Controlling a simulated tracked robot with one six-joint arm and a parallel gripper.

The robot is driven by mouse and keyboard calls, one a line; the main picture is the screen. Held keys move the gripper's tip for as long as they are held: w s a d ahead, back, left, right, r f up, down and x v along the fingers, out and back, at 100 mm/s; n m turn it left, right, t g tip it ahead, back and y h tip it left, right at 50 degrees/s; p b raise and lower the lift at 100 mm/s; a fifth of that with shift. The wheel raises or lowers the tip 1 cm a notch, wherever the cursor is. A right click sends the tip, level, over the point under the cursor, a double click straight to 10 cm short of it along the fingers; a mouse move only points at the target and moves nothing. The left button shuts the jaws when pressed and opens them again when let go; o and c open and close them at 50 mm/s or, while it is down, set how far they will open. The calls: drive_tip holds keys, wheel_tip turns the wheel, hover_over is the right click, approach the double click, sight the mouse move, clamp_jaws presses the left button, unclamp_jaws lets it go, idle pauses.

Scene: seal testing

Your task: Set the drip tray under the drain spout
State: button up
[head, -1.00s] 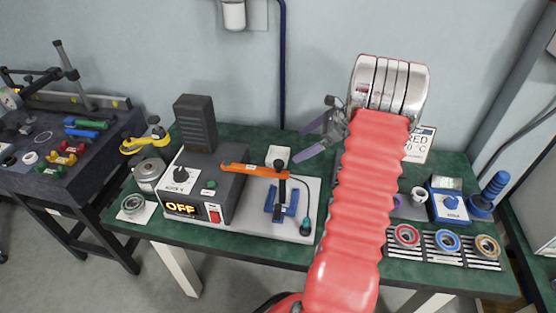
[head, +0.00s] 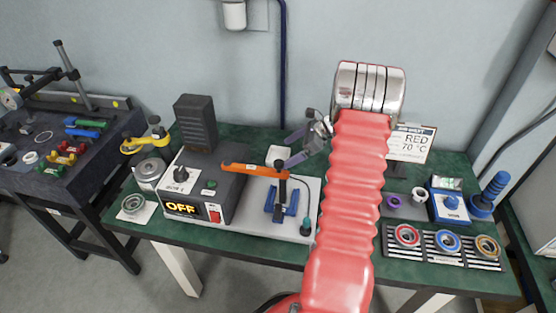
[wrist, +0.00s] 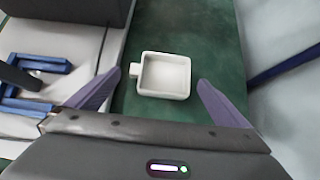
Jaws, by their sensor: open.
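The drip tray, a small white square tray with a short tab on its left side, lies on the green bench top in the wrist view (wrist: 165,76). In the head view the white tray (head: 278,154) sits behind the orange-handled lever. My gripper (head: 293,148) is open, with its two purple fingers apart and nothing between them in its grasp. In the wrist view the fingers reach toward the tray, one on each side, and do not appear to touch it. I cannot clearly make out the drain spout in either view.
The grey heater box (head: 196,190) reading OFF stands left of the tray. An orange lever (head: 255,170) stands over blue blocks (head: 289,200) on a pale plate. Seal rings (head: 448,241) line the front right. A RED 70 °C sign (head: 412,143) stands at the back.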

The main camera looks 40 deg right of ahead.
sight(273, 160)
drive_tip(key=x, duration=0.3)
drive_tip(key=shift+w+f, duration=0.1)
drive_tip(key=shift+f, duration=0.05)
idle(0.4)
drive_tip(key=c, duration=1.1)
wheel_tip(273, 160, up, 10)
idle(0.6)
